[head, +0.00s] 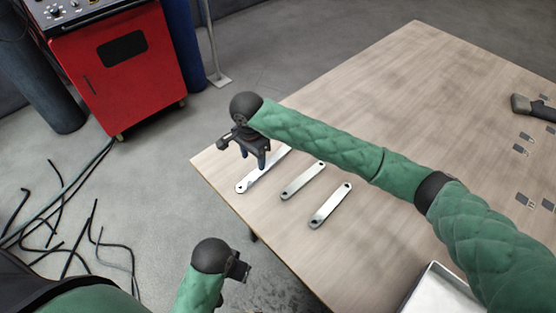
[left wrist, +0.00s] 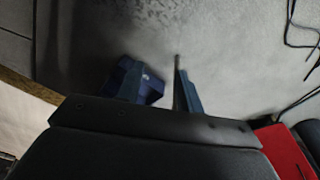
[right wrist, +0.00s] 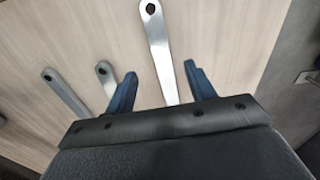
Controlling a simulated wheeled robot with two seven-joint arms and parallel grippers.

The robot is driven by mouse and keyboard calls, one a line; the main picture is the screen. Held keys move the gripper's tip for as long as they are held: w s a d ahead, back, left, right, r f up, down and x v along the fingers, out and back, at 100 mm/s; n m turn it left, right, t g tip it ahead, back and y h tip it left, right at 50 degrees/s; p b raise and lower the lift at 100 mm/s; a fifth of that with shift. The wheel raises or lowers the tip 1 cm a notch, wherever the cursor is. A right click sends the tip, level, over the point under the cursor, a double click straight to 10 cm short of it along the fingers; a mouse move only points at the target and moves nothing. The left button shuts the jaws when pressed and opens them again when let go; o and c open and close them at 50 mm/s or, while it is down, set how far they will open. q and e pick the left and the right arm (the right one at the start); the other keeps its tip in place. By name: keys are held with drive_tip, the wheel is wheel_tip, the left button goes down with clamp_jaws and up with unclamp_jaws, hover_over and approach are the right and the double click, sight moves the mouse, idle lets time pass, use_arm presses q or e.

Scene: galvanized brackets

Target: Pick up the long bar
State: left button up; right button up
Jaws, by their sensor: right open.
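The long bar (head: 264,170) is a flat silver strip with a hole near its end. It lies on the wooden table near the left edge, farthest left of three bars, and my right arm hides part of it. In the right wrist view the long bar (right wrist: 157,50) runs between the two blue fingers of my right gripper (right wrist: 158,82), which is open around its line. In the head view the right gripper (head: 254,160) points down over the bar. Contact cannot be told. My left gripper (left wrist: 160,80) is off the table over the floor, its fingers apart with nothing between them.
Two shorter bars (head: 302,180) (head: 330,205) lie to the right of the long bar. A metal tray (head: 440,290) sits at the near table edge. Small brackets (head: 525,137) and a dark tool (head: 530,106) are at the right. A red machine (head: 115,65) and loose cables are on the floor.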

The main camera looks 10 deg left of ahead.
sight(256, 174)
drive_tip(key=shift+f, duration=0.4)
wheel_tip(256, 174, down, 2)
drive_tip(key=shift+w+f, duration=0.1)
wheel_tip(256, 174, down, 4)
drive_tip(key=shift+w+d+f+p, duration=0.1)
drive_tip(key=shift+w+p, duration=0.05)
drive_tip(key=shift+p, duration=0.8)
use_arm(q)
wheel_tip(256, 174, down, 7)
drive_tip(key=w, duration=0.1)
drive_tip(key=shift+w, duration=0.15)
use_arm(e)
drive_tip(key=shift+f, duration=0.45)
use_arm(q)
drive_tip(key=shift+d, duration=0.1)
use_arm(e)
clamp_jaws()
